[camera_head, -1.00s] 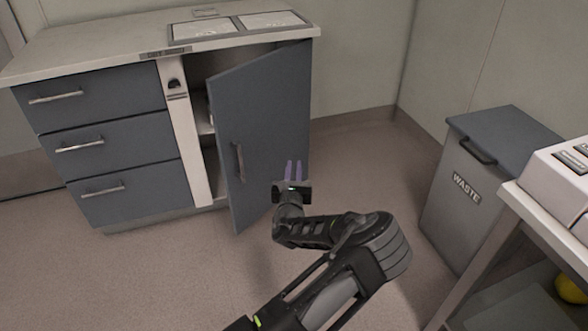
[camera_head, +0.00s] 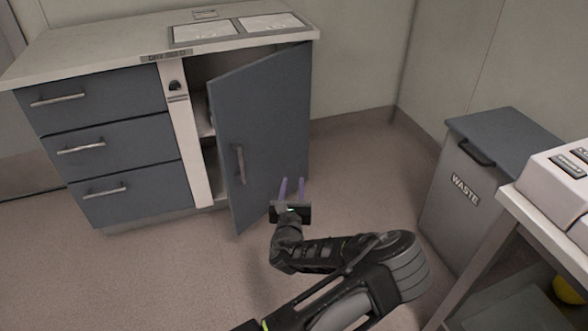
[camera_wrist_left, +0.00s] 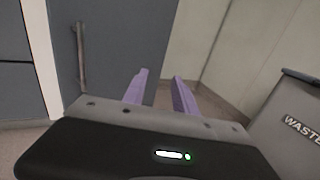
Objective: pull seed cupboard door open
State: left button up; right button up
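The seed cupboard door (camera_head: 265,120) is a grey-blue panel standing partly open. Its left edge is swung out from the frame, and a dark gap with shelves shows behind it. The vertical bar handle (camera_head: 239,163) is near that edge, and it also shows in the left wrist view (camera_wrist_left: 82,55). My left gripper (camera_head: 292,182) is in front of the door's lower part, right of the handle and clear of it. Its purple fingers are apart with nothing between them, as the left wrist view (camera_wrist_left: 160,78) also shows. My right gripper is not in view.
Three drawers (camera_head: 95,100) with bar handles are left of the cupboard, under a pale worktop (camera_head: 100,40). A grey waste bin (camera_head: 462,190) stands at the right, beside a table (camera_head: 530,215) with a white device (camera_head: 560,180). The floor before the cupboard is clear.

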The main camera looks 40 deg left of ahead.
pick_arm(q)
jog(key=shift+s+d, duration=0.25)
jog(key=shift+s, duration=0.25)
jog(key=shift+c, duration=0.4)
